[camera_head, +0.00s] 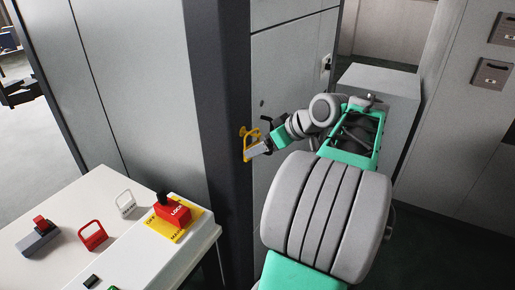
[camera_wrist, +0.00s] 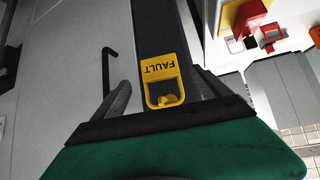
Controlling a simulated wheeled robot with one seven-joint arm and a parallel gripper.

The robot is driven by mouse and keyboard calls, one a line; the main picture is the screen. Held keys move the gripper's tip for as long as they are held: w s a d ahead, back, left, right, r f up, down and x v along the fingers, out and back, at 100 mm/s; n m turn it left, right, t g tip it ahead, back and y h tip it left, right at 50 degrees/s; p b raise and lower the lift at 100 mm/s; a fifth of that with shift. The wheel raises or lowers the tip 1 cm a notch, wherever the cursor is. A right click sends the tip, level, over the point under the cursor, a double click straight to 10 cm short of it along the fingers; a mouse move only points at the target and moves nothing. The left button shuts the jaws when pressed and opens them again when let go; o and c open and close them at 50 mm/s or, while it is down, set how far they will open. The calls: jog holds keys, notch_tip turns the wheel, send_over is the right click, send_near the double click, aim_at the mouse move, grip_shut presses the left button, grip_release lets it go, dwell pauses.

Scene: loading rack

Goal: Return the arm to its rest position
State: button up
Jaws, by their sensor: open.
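My gripper (camera_head: 262,148) is in front of the dark cabinet post, with the arm stretched out toward it. In the wrist view my gripper (camera_wrist: 162,84) has its two fingers spread apart. A yellow tag marked FAULT (camera_wrist: 160,68) shows between the fingers, with a gap on both sides. The tag (camera_head: 251,136) is at the post, right by the fingertips. A small yellow piece (camera_wrist: 169,99) shows inside the tag's opening; I cannot tell whether the tag hangs on it.
A white table (camera_head: 135,240) at the lower left holds a red lock block (camera_head: 176,212) on a yellow plate, a red tag (camera_head: 93,236), a white tag (camera_head: 126,204) and a grey block with a red top (camera_head: 38,238). A grey box (camera_head: 385,82) stands behind my arm.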

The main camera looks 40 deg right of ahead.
jog(key=s+d+f+m+g+h, duration=0.2)
jog(key=s+d+f+m+g, duration=0.1)
jog(key=s+d+f+m, duration=0.45)
jog(key=s+a+f+m+g, duration=0.3)
jog(key=s+a+f+m, duration=0.1)
jog(key=s+a+f, duration=0.3)
jog(key=a+f+n+g, duration=0.2)
jog(key=a+f, duration=0.1)
jog(key=a, duration=0.9)
jog(key=w+a+r+n, duration=0.1)
jog(key=w+a+n, duration=0.1)
jog(key=a, duration=0.4)
jog(key=w+a+r+n+t, duration=0.1)
jog(key=w+a+r+n, duration=0.1)
jog(key=a, duration=0.5)
jog(key=w+a+r+n+t, duration=0.1)
jog(key=a+r+n, duration=0.1)
jog(key=a+n, duration=0.2)
jog(key=shift+w+a+y, duration=0.3)
jog(key=shift+w+a, duration=0.1)
jog(key=shift+a, duration=0.85)
jog(key=shift+a, duration=0.1)
